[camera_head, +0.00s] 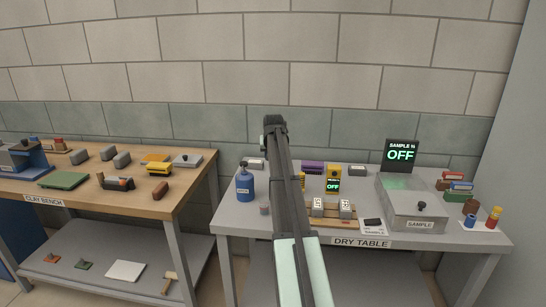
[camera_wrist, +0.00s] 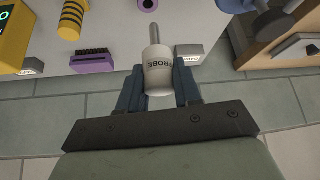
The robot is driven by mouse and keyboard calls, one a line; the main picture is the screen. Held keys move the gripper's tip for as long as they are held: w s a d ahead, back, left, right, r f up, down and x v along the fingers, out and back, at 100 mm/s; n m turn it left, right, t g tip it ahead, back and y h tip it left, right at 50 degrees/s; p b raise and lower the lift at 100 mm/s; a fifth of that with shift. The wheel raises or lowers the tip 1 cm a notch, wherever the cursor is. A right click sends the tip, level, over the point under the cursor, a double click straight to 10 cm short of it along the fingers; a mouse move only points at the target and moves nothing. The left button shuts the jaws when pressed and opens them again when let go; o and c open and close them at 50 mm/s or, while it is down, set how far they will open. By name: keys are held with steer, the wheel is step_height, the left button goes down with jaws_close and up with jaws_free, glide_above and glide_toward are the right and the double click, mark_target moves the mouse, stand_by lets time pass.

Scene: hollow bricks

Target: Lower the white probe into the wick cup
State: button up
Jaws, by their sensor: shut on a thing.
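In the wrist view my gripper (camera_wrist: 160,92) is shut on the white probe (camera_wrist: 158,74), a short cylinder marked PROBE. Its thin metal tip (camera_wrist: 154,36) points away from the fingers and touches nothing that I can see. In the head view my arm stands in front of the table, and the probe and fingers are hidden.
The dry table (camera_head: 235,228) carries a blue bottle (camera_head: 245,187), a purple brush-like block (camera_head: 313,168), a yellow meter reading OFF (camera_head: 333,178), bricks on a wooden rack (camera_head: 318,222) and a sample box (camera_head: 412,208). A sign (camera_head: 401,154) reads OFF. The clay bench (camera_head: 95,205) stands left.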

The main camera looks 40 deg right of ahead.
steer(key=s+a+f, duration=0.2)
steer(key=s+a, duration=0.7)
steer(key=a, duration=0.1)
steer(key=shift+s+a+f, duration=0.15)
steer(key=shift+a+f, duration=0.1)
steer(key=shift+a, duration=0.15)
steer(key=shift+d, duration=0.1)
steer(key=shift+w+d, duration=0.2)
steer(key=shift+w, duration=0.2)
steer(key=shift+f, duration=0.15)
stand_by(0.4)
steer(key=shift+f, duration=2.35)
steer(key=shift+f, duration=1.75)
stand_by(0.6)
